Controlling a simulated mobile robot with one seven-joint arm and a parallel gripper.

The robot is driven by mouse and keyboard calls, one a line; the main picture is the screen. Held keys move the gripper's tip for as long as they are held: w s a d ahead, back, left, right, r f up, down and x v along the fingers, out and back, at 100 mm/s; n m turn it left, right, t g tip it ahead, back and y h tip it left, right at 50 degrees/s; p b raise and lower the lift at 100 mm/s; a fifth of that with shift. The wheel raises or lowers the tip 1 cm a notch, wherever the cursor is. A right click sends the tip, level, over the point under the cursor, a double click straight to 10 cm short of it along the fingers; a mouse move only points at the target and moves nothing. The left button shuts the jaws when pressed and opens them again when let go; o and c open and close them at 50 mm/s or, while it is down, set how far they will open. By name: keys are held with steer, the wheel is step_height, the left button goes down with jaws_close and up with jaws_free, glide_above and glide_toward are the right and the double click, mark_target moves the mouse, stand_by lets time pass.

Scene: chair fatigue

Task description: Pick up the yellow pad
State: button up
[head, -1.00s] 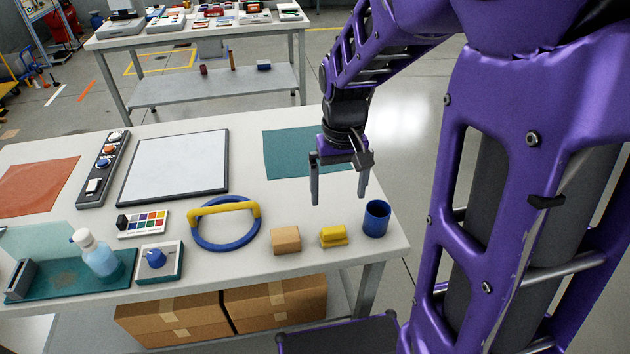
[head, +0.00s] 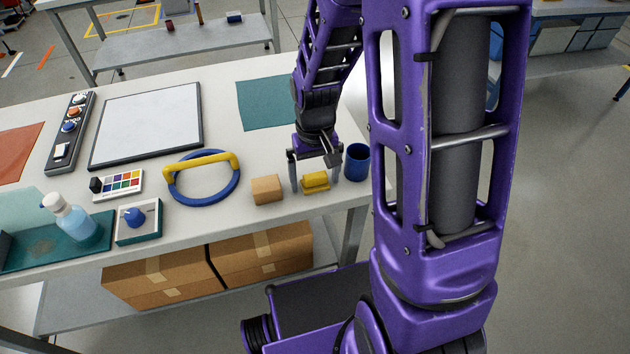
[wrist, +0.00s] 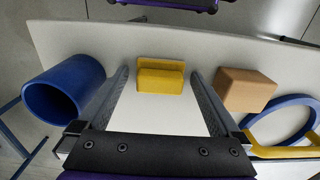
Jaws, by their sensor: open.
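The yellow pad (head: 315,181) is a small yellow block with a raised top, lying near the front edge of the white table. My gripper (head: 315,188) is open around it in the head view, with one finger toward each side. In the wrist view the pad (wrist: 160,76) lies between the two open fingertips (wrist: 160,72), with a gap on each side. Whether the fingers have come down to the pad's height is hard to tell. Nothing is held.
A tan block (head: 267,190) stands close to the left finger and a blue cup (head: 356,162) close to the right one. A blue ring with a yellow handle (head: 201,163) lies further left.

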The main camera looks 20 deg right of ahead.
mark_target(316, 176)
steer(key=shift+c, duration=0.3)
steer(key=c, duration=1.2)
step_height(316, 176, up, 10)
steer(key=shift+r+p, duration=0.1)
steer(key=shift+p, duration=0.65)
steer(key=o, duration=0.6)
steer(key=c, duration=0.5)
steer(key=shift+s, duration=0.1)
